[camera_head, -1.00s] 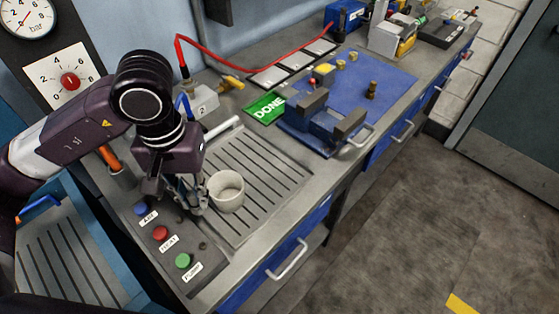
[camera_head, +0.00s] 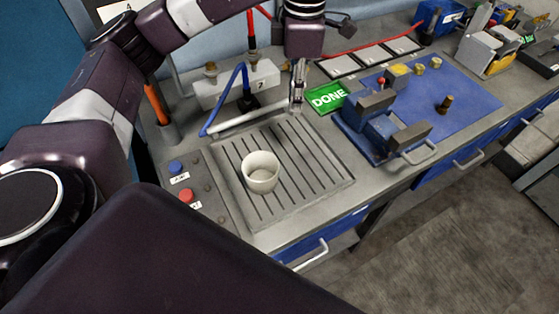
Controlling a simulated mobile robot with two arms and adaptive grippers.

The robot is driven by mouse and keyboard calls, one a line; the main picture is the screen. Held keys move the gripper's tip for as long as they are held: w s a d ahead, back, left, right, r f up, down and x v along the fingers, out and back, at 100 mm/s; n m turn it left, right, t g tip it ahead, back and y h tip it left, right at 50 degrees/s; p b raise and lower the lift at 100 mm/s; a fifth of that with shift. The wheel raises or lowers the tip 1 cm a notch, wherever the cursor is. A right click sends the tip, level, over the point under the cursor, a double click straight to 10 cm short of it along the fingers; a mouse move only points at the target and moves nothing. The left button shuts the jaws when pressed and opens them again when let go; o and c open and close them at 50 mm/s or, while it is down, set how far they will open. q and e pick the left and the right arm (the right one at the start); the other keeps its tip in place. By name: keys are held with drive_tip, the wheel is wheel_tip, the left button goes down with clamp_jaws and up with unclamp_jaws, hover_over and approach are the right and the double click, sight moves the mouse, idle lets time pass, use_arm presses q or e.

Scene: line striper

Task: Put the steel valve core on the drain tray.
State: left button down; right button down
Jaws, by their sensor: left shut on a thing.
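My left gripper (camera_head: 298,98) points down beyond the far edge of the drain tray (camera_head: 322,168), close to the right end of a pale tube. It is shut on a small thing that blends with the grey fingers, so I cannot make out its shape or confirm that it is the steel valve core. No separate steel valve core shows clearly elsewhere. The grooved grey drain tray lies on the bench with a white cup (camera_head: 262,178) standing upright on it, left of its middle. My right gripper is out of view.
The pale tube (camera_head: 245,120) and a valve block (camera_head: 225,88) with a blue hose stand behind the tray.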

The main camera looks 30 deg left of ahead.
use_arm(q)
drive_tip(key=w+a+r+n, duration=0.3)
drive_tip(key=w+r+n, duration=0.1)
drive_tip(key=n, duration=1)
hover_over(291, 137)
wheel_tip(291, 137, down, 14)
wheel_tip(291, 137, down, 4)
drive_tip(key=shift+r+p, duration=0.1)
drive_tip(key=shift+p, duration=0.85)
drive_tip(key=shift+f, duration=0.55)
drive_tip(key=shift+f, duration=0.1)
drive_tip(key=c, duration=1.8)
unclamp_jaws()
drive_tip(key=shift+c, duration=0.2)
